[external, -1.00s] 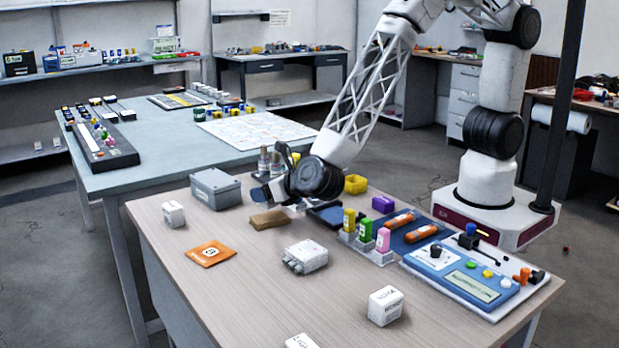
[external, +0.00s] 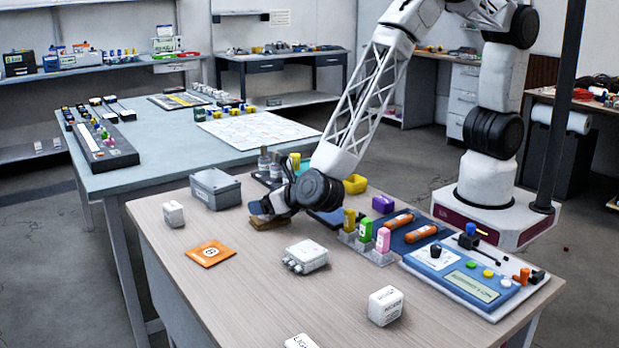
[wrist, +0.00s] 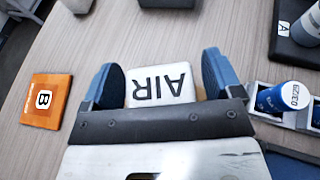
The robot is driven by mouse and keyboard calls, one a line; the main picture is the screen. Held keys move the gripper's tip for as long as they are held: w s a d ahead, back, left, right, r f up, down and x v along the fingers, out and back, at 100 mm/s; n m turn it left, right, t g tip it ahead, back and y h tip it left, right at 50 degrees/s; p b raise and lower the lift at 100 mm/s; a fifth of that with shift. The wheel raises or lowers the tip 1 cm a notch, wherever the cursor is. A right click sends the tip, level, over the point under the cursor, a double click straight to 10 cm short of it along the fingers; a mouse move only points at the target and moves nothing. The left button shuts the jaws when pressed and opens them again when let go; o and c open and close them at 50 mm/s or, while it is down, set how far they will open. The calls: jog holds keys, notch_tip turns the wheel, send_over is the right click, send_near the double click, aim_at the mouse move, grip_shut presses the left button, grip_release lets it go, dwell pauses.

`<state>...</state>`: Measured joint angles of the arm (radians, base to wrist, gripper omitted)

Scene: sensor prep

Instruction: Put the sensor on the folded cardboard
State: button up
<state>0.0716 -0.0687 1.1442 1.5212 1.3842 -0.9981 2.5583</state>
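A white box sensor marked AIR (wrist: 160,85) lies between the two blue fingertips in the wrist view. A narrow brown strip shows between the sensor and the right fingertip; the left fingertip is close against its other side. My gripper (wrist: 164,80) looks open around the sensor; it also shows low over the table in the external view (external: 268,208). The folded cardboard (external: 268,224) is a small brown piece right under my gripper. In the external view the gripper hides the sensor.
An orange card (external: 210,253) lies to the left of a white box with connectors (external: 305,256). A rack of coloured bottles (external: 366,248) and a blue panel (external: 470,275) are to the right.

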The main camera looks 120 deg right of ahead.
jog(key=shift+r, duration=0.15)
jog(key=shift+a+r, duration=0.1)
jog(key=shift+a, duration=0.05)
jog(key=v, duration=1.1)
jog(key=shift+s+a, duration=0.2)
jog(key=shift+a, duration=0.05)
dwell(0.3)
jog(key=shift+r, duration=0.1)
